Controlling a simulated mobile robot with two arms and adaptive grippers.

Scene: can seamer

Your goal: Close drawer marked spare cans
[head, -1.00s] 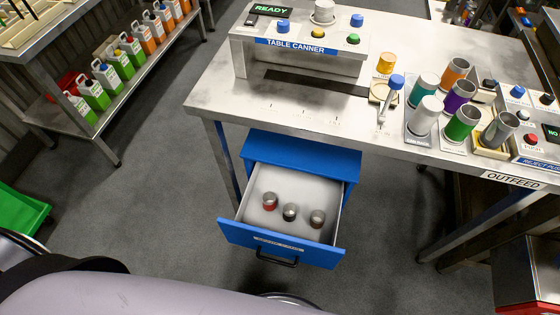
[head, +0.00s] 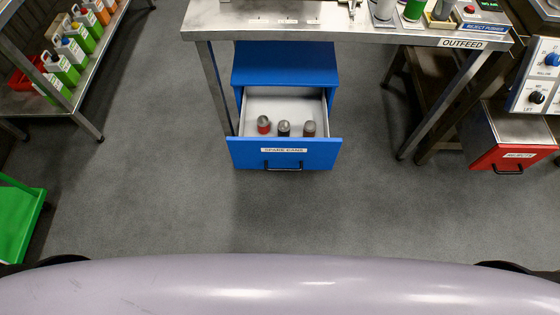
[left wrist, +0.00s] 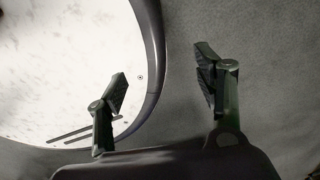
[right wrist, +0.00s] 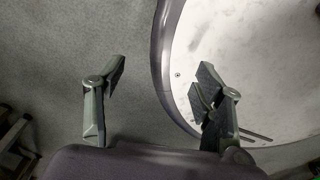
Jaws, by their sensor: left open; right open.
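The blue drawer marked spare cans (head: 250,153) stands pulled open toward me in the head view, under the table. Its dark handle (head: 283,166) is on the front, below the white label. Three small cans (head: 284,128) stand inside it. My left gripper (left wrist: 165,88) shows in the left wrist view, open and empty beside my white base. My right gripper (right wrist: 160,80) shows in the right wrist view, also open and empty. Neither gripper is in the head view, and both are apart from the drawer.
The steel table (head: 350,32) stands above the blue cabinet. A red rejects drawer (head: 512,157) is at the right. A shelf with several bottles (head: 62,68) is at the left, with a green bin (head: 18,215) below. The grey floor (head: 280,215) before the drawer is clear.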

